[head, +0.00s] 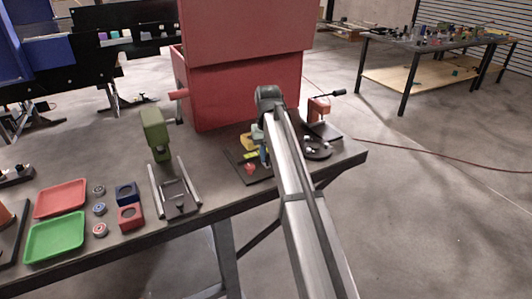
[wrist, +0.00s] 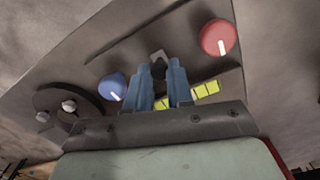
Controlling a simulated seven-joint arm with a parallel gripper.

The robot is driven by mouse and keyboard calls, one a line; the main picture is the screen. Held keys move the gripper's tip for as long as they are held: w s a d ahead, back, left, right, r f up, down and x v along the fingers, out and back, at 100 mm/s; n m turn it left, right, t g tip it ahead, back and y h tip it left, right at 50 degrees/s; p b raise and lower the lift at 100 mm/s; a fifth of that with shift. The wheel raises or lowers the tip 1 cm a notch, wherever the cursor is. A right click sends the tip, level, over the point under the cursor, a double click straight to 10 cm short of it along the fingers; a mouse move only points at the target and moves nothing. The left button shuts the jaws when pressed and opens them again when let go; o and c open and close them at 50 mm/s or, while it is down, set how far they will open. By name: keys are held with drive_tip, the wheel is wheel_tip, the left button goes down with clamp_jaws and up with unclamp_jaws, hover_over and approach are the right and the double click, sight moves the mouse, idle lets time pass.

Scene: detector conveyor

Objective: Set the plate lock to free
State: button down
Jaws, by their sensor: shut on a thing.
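My gripper (wrist: 160,68) is over a dark panel (wrist: 110,58) that carries a red knob (wrist: 216,38) and a blue knob (wrist: 112,87), each with a white mark. Its two blue fingers are close together on a small dark grey piece (wrist: 158,56), which shows between and just beyond the fingertips. This piece looks like the plate lock's handle, but most of it is hidden by the fingers. Yellow labels (wrist: 206,89) lie on either side of the fingers. In the head view my arm covers part of the panel (head: 238,160), and the fingertips are hard to make out.
A dark round plate (head: 317,150) with pale knobs is right of the panel, near a red clamp (head: 318,108). A large red box (head: 245,95) stands behind. A green post (head: 155,133), rails, and red (head: 61,198) and green (head: 55,236) trays are to the left.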

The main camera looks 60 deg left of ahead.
sight(271, 171)
drive_tip(key=shift+d, duration=1.15)
drive_tip(key=c, duration=1)
unclamp_jaws()
wheel_tip(271, 171, up, 14)
drive_tip(key=shift+f, duration=0.1)
